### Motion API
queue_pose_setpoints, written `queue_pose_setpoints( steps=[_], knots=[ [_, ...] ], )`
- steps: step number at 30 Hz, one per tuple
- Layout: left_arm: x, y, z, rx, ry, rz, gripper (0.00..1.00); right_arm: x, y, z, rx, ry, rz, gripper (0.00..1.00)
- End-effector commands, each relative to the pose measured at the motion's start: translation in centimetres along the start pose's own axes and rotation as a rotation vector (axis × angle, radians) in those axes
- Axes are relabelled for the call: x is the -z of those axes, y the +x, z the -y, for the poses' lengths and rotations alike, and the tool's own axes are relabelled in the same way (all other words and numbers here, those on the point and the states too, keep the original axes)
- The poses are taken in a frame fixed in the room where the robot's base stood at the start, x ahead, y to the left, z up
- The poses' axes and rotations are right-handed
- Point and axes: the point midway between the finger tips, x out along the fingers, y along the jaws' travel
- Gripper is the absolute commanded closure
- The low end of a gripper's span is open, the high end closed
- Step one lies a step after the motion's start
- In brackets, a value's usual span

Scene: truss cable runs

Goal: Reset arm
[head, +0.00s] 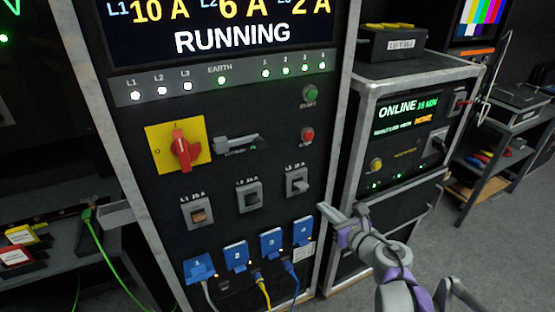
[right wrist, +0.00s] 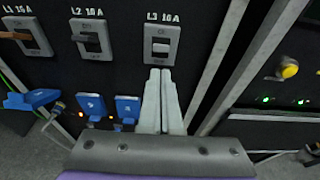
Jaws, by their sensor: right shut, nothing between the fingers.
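My right gripper (head: 326,210) is shut and empty in front of the power cabinet, just below and right of the L3 breaker (head: 297,182). In the right wrist view its closed fingers (right wrist: 162,75) point up at the lower edge of the L3 breaker (right wrist: 162,45); I cannot tell whether they touch it. The L2 breaker (head: 249,196) and the L1 breaker (head: 197,213), which has a brown lever, sit to the left. My left gripper is not in view.
Blue plugs (head: 271,243) with cables line the cabinet's bottom. A red rotary switch (head: 184,147) on a yellow plate, a green button (head: 310,94) and a red button (head: 307,134) are above. The display (head: 232,38) reads RUNNING. A second rack (head: 410,130) stands at right.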

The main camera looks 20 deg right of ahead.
Motion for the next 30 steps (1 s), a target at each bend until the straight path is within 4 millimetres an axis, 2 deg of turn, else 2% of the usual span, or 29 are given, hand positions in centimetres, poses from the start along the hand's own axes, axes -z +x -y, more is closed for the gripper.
queue_pose_setpoints(
  steps=[5, 8, 11, 12, 14, 17, 18, 20, 22, 25, 27, 30],
  knots=[
    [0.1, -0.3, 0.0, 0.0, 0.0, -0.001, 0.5, -0.8, -0.1, -0.1, 0.016, 0.052, 0.018, 1.0],
    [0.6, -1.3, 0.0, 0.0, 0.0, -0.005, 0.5, -3.1, -0.8, -0.2, 0.075, 0.251, 0.083, 1.0],
    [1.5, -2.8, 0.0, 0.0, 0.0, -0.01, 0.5, -5.8, -2.3, 0.0, 0.175, 0.631, 0.181, 1.0],
    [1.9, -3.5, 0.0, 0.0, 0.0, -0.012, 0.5, -6.4, -3.1, 0.1, 0.22, 0.82, 0.218, 1.0],
    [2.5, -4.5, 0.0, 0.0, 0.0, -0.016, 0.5, -6.4, -4.4, 0.2, 0.292, 1.122, 0.263, 1.0],
    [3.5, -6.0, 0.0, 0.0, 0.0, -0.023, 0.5, -4.4, -6.8, -0.8, 0.43, 1.622, 0.298, 1.0],
    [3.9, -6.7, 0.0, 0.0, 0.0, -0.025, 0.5, -3.1, -7.8, -1.6, 0.497, 1.818, 0.298, 1.0],
    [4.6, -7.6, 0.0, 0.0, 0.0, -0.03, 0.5, -0.9, -9.3, -3.5, 0.615, 2.096, 0.284, 1.0],
    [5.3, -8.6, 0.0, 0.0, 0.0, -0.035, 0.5, 1.6, -11.2, -6.3, 0.774, 2.376, 0.249, 1.0],
    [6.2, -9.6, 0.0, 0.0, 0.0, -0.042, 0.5, 4.5, -13.8, -10.5, 1.012, 2.658, 0.184, 1.0],
    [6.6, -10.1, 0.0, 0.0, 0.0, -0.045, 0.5, 5.7, -15.3, -12.8, 1.153, 2.772, 0.146, 1.0],
    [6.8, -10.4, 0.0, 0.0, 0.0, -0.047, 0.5, 6.7, -16.6, -14.9, 1.288, 2.856, 0.108, 1.0]
  ],
)
